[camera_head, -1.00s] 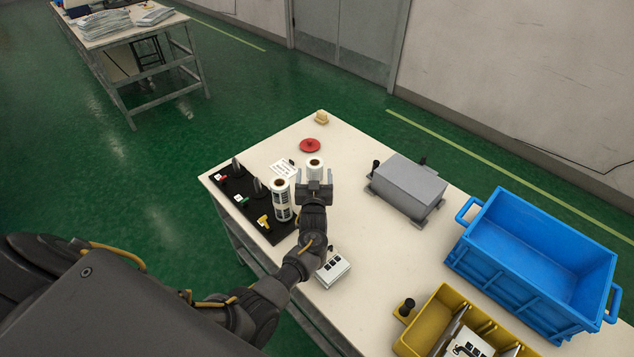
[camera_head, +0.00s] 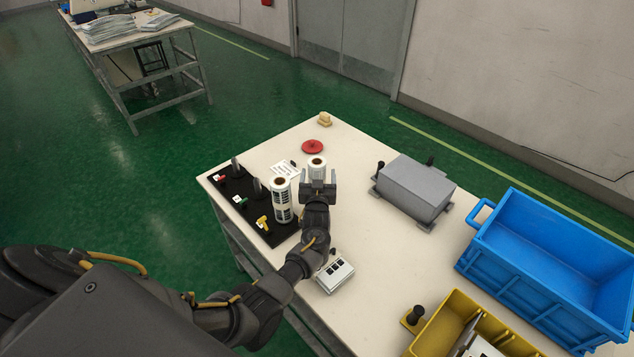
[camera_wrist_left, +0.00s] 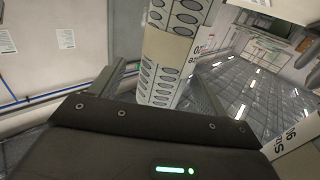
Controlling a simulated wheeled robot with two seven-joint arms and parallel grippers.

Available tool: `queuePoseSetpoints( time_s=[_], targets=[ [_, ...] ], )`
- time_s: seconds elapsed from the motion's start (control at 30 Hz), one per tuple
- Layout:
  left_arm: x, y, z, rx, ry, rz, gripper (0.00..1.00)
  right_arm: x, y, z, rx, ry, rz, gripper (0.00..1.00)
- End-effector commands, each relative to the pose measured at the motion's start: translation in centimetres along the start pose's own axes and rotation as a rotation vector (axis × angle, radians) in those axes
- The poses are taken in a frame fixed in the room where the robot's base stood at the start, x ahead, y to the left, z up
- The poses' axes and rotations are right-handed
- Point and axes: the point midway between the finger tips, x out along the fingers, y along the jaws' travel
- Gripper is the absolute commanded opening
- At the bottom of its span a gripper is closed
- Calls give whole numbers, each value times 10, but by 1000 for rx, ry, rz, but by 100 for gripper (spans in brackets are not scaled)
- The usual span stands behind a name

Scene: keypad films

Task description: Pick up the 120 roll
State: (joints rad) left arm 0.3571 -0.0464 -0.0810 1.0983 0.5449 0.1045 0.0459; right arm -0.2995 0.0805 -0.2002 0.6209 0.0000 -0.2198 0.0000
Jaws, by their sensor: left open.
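Two white rolls with dark printed patterns stand upright on the table's left part. One roll (camera_head: 317,164) is at my left gripper (camera_head: 319,187), which partly hides its lower part. The other roll (camera_head: 282,200) stands just left of it, at the edge of the black board. In the left wrist view, a roll with an oval print (camera_wrist_left: 170,55) stands between the two spread fingers. My left gripper is open. A partial label ending in "20" shows beside the roll there, but I cannot tell for certain which roll is the 120. My right gripper is not in view.
The black board (camera_head: 238,205) holds upright posts and small coloured tags. A red disc (camera_head: 317,147) lies behind the rolls. A small white keypad box (camera_head: 335,275), a grey box (camera_head: 413,185), a blue crate (camera_head: 545,262) and a yellow bin (camera_head: 440,325) stand to the right.

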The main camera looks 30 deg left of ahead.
Motion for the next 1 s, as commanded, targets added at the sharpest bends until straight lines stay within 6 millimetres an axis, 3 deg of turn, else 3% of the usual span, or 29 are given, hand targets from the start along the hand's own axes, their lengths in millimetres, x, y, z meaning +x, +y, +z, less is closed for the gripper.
queuePoseSetpoints(
  time_s=[0.23, 0.57, 0.9, 1.0],
  targets=[
    [36, -5, 3, 0, 1, -1, 76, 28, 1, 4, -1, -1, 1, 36],
    [42, -5, -1, 1, 0, -1, 76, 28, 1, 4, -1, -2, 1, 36],
    [41, -5, -1, 0, 0, 0, 31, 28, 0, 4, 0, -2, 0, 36],
    [41, -5, -2, 0, 1, 0, 25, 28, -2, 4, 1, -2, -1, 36]
  ],
)
